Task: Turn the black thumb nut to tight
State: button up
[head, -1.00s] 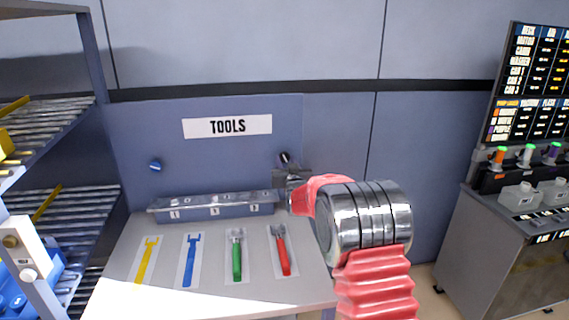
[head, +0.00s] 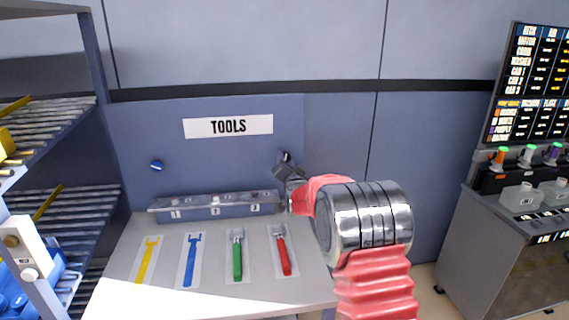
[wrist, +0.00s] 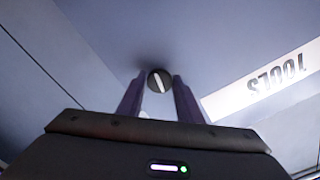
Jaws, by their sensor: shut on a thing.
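The black thumb nut (wrist: 160,81) is round with a white stripe across its face, and the stripe is tilted slightly off upright in the wrist view. In the head view the nut (head: 286,156) is on the blue-grey back panel, right of the TOOLS sign, and partly hidden by my gripper. My gripper (head: 284,164) is at the nut and is rolled at a slant. In the wrist view my gripper's two fingers (wrist: 158,84) stand on either side of the nut, shut on it.
Below are a numbered grey rail (head: 215,207) and a bench (head: 205,299) with several coloured tools. A shelf rack (head: 88,60) stands at the left, a grey cabinet (head: 490,250) at the right.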

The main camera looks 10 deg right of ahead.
jog(key=shift+d, duration=0.1)
dwell(0.3)
jog(key=o, duration=1)
jog(key=shift+s, duration=0.2)
jog(key=s, duration=1.3)
jog(key=shift+s+f, duration=0.1)
jog(key=shift+s, duration=0.1)
